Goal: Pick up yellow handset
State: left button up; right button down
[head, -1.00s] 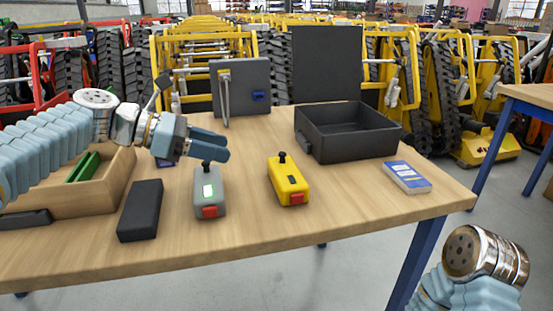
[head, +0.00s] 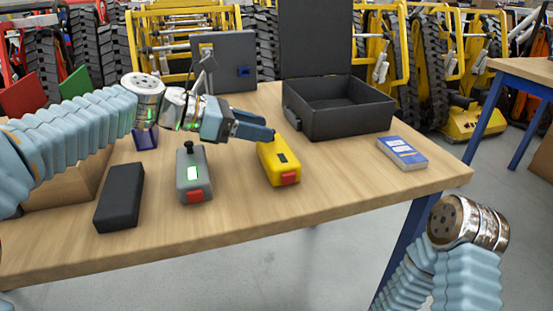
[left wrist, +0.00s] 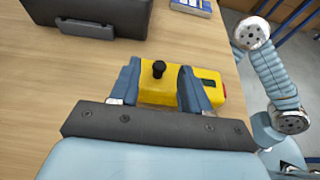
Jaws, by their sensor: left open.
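The yellow handset (head: 278,161) lies on the table, with a black knob at its far end and a red block at its near end. My left gripper (head: 258,128) is open and reaches in from the left, over the handset's far end. In the left wrist view, the yellow handset (left wrist: 165,84) shows between and beyond the fingers of the left gripper (left wrist: 160,68); the right-hand finger covers part of its body. I cannot tell whether the fingers touch it. My right gripper is out of view; only part of that arm shows at lower right.
A grey handset (head: 193,175) with a red block stands left of the yellow one, and a black block (head: 119,197) farther left. A black open case (head: 340,122) is behind. A blue-and-white card box (head: 402,153) lies right. The table front is clear.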

pick_arm(q)
jog(key=shift+x, duration=1.05)
jog(key=shift+c, duration=0.5)
grip_shut()
jog(key=shift+r, duration=0.1)
